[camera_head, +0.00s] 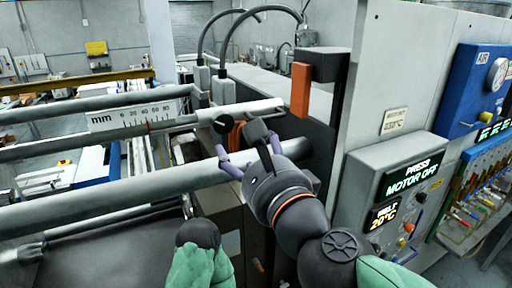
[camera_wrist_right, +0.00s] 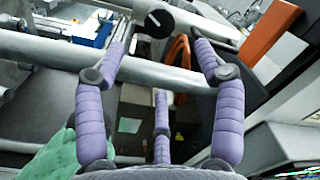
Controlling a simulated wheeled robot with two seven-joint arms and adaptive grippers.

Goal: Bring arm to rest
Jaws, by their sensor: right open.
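My right gripper (camera_head: 243,152) has purple fingers spread open, and nothing shows between them. It is in front of the rollers, near their right end. In the right wrist view my right gripper (camera_wrist_right: 160,60) shows its fingers apart, with a roller (camera_wrist_right: 170,76) passing behind them. A black round knob (camera_head: 222,124) is just beyond the fingertips; it also shows in the right wrist view (camera_wrist_right: 153,19). Whether any finger touches the knob or roller is unclear. My left gripper is not seen.
Long grey rollers (camera_head: 100,194) cross the left side, with a millimetre scale (camera_head: 132,117) on them. An orange block (camera_head: 301,90) hangs from a dark bracket. A control box (camera_head: 392,185) reading "PRESS MOTOR OFF" and a blue gauge panel (camera_head: 470,90) stand at the right.

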